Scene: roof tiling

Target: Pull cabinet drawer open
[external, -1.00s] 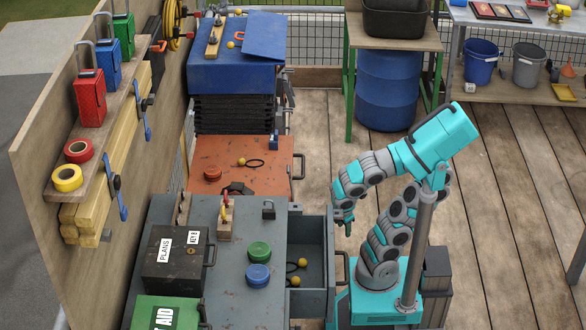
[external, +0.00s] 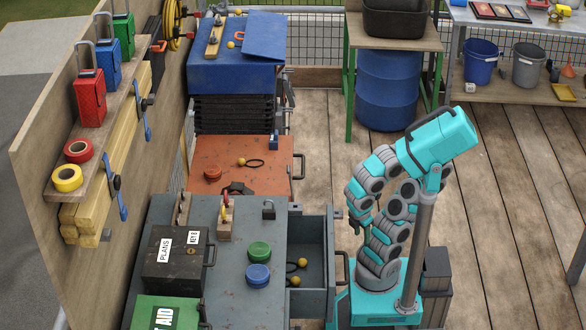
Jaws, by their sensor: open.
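The grey cabinet (external: 228,238) stands at the lower middle of the external view. Its drawer (external: 316,262) sticks out to the right, open, with yellow balls (external: 302,263) on dark loops inside. The drawer's dark handle (external: 341,266) is on its right face, partly hidden by my base. My gripper (external: 356,228) hangs just right of and above the drawer front, pointing down. It is open and empty, apart from the handle. The fingertips are small and dark in this view.
An orange cabinet (external: 262,150) with a handle and a blue-topped cabinet (external: 232,75) stand behind the grey one. A blue barrel (external: 387,90) under a wooden table is at the back. The plank floor (external: 490,240) to the right is clear.

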